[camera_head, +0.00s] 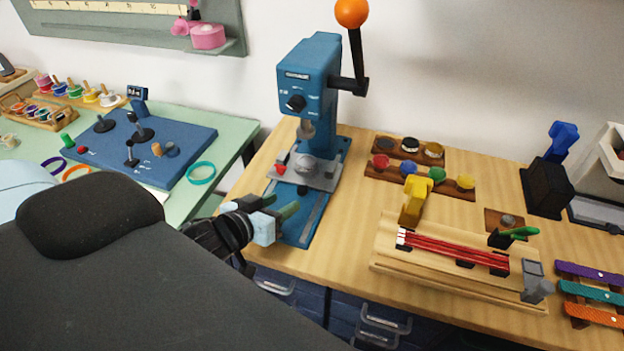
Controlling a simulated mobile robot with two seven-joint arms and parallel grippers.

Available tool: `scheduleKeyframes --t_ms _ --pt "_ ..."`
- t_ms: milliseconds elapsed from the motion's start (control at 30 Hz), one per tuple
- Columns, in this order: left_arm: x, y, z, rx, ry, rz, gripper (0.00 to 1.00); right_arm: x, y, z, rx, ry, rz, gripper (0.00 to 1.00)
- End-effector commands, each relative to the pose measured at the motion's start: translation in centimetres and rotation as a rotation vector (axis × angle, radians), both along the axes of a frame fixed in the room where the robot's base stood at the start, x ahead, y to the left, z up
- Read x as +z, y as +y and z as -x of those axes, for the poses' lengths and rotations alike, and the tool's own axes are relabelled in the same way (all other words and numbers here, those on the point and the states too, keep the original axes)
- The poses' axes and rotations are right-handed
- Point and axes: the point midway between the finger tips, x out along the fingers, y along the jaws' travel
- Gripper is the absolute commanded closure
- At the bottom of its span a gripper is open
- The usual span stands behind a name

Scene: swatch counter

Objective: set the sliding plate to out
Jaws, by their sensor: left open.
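The blue press (308,75) stands on the wooden table with an orange ball on its lever. A grey sliding plate (322,180) lies across the press's blue base (313,222), under the press head. A silver dome (306,166) is on the plate and a red knob (281,169) is at its left. A small dark knob (302,190) shows just in front of the plate. My left gripper (279,206) is open and empty over the front left of the base, short of the plate. Its fingers hide part of the base. My right gripper is not in view.
A wooden frame with red strings (452,252) and a yellow clamp (413,200) stand right of the base. Racks of coloured knobs (420,176) stand behind them. A blue board with joysticks (160,145) is on the green table at left. Bare wood lies between base and frame.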

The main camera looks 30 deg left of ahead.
Motion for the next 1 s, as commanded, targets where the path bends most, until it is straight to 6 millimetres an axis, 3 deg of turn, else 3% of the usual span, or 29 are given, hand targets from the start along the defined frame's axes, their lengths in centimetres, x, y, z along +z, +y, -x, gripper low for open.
scheduleKeyframes --t_ms 267,700,1000 --pt "-0.2 0.0 -0.3 0.000 0.001 0.000 0.55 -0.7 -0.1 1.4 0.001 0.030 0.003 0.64" --pt "-2.2 -0.2 -5.4 0.000 -0.001 0.000 0.55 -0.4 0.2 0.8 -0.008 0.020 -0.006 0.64" --pt "-3.0 -0.3 -7.1 0.000 0.000 0.000 0.55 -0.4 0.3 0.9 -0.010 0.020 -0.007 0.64"
